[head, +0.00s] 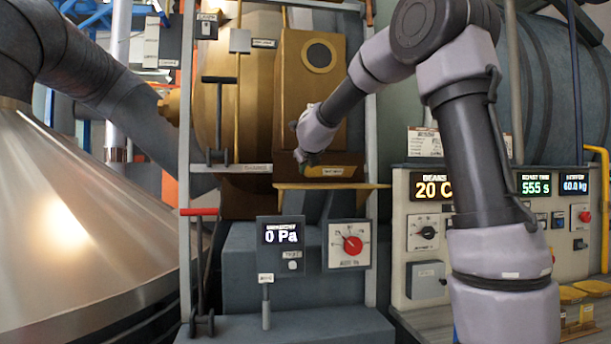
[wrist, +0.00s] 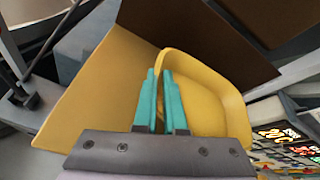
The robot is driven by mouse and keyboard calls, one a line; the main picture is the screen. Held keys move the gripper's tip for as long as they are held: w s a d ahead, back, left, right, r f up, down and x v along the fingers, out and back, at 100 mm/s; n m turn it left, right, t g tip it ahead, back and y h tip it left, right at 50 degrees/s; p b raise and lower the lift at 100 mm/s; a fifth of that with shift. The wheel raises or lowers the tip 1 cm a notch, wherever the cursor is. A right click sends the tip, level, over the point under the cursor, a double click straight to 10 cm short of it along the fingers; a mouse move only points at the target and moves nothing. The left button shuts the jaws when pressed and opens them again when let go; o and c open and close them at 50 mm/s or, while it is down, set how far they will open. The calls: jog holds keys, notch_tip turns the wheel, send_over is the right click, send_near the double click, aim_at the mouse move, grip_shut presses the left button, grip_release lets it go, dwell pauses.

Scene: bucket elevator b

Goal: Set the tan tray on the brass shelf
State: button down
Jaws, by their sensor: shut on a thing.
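The tan tray (wrist: 222,85) shows in the wrist view as a shallow yellow dish with rounded corners. My gripper (wrist: 163,78) has its teal fingers shut on the near left rim of the tray. The brass shelf (wrist: 88,88) is the flat yellow plate at left in the wrist view, partly behind the tray and fingers. In the head view the brass shelf (head: 350,186) is a thin level plate, and my gripper (head: 304,157) is just above its left part. The tray is hard to tell from the brass casing there. I cannot tell whether it touches the shelf.
A brass casing (head: 292,95) with a round port rises behind the shelf. Grey frame posts (head: 370,140) stand on both sides. A pressure display (head: 282,235) and red dial (head: 351,245) are below. A control bench (head: 475,200) stands at right, with yellow pieces (head: 575,294) near it.

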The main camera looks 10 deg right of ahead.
jog(key=shift+f, duration=1)
jog(key=shift+f, duration=0.15)
jog(key=c, duration=1)
grip_release()
